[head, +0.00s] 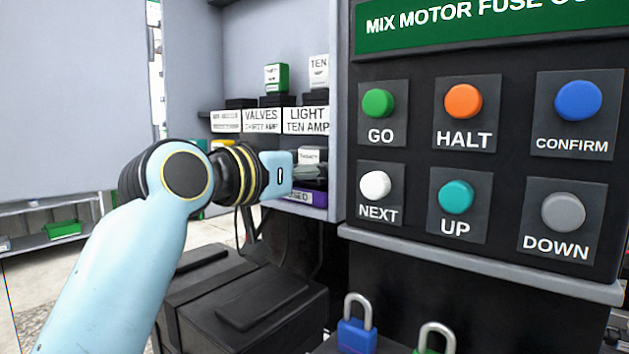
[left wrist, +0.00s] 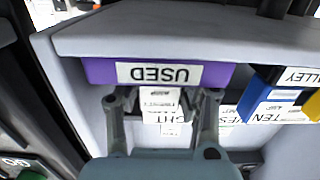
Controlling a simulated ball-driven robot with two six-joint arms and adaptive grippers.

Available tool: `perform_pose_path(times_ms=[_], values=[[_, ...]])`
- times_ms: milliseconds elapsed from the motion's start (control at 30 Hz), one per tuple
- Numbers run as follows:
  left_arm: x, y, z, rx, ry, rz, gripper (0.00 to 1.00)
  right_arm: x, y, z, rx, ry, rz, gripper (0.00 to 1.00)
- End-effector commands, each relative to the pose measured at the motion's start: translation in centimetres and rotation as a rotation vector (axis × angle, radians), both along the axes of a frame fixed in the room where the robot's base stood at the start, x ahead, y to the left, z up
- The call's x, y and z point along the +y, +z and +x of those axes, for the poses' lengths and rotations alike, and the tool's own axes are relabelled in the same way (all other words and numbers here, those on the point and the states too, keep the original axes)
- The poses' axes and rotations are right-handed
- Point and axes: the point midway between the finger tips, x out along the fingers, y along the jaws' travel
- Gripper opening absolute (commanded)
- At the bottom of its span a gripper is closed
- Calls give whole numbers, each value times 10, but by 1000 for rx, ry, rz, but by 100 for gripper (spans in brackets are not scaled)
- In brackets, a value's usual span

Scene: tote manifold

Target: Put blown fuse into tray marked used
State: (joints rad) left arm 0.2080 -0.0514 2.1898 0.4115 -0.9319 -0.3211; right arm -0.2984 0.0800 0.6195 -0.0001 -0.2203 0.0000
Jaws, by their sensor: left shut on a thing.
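The purple tray marked USED (head: 318,199) is at the bottom of the open cabinet, partly hidden behind my left wrist in the head view. In the left wrist view the tray (left wrist: 100,72) spans the upper middle, its label upside down. My left gripper (left wrist: 162,98) is shut on a fuse (left wrist: 160,96) with a white label, held between the two fingers close to the tray's front. Whether the fuse is over the tray or in front of it cannot be told. In the head view the fuse's white label (head: 309,156) shows just beyond my wrist. My right gripper is out of view.
Above are shelf labels for VALVES (head: 261,121) and LIGHT (head: 306,121), with a green fuse (head: 276,77) and a white fuse (head: 318,71). The button panel (head: 480,170) is close on the right. Blue (head: 357,330) and green padlocks stand below it.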

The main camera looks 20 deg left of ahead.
Motion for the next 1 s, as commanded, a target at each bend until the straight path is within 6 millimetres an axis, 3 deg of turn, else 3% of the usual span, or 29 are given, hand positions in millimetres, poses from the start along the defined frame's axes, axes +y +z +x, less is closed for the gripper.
perform_pose_path(times_ms=[167,333,367,500,867,1000], values=[[0,0,0,5,0,2,4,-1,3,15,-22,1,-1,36],[0,-5,0,5,0,1,4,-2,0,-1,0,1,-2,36],[0,-4,0,5,0,1,39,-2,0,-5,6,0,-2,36],[0,-4,0,5,0,2,58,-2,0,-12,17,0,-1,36],[0,0,1,3,0,1,59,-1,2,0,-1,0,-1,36],[7,0,-15,4,1,5,59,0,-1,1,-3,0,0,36]])
